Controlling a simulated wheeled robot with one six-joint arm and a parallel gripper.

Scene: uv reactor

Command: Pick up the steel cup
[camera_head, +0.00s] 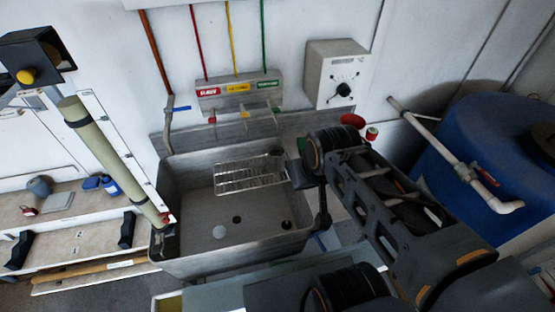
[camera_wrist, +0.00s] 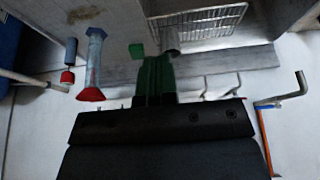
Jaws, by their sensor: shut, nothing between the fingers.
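My gripper (camera_wrist: 157,62) shows in the wrist view as green fingers, shut with nothing between them. Just beyond the fingertips, a small grey metallic round thing (camera_wrist: 171,42), which looks like the steel cup, stands at the edge of a wire rack. The fingers partly cover it, and I cannot tell whether they touch it. In the head view a grey shape (camera_head: 275,160) at the rack's right end may be the same cup, but it is too small to be sure. My arm hides most of the gripper there.
The wire rack (camera_head: 247,181) spans the steel sink (camera_head: 190,215). In the wrist view, a green block (camera_wrist: 136,50), a glass cylinder with a red foot (camera_wrist: 93,70) and a red-and-blue item (camera_wrist: 68,68) stand left of the fingers. A blue tank (camera_head: 485,150) stands right of my arm.

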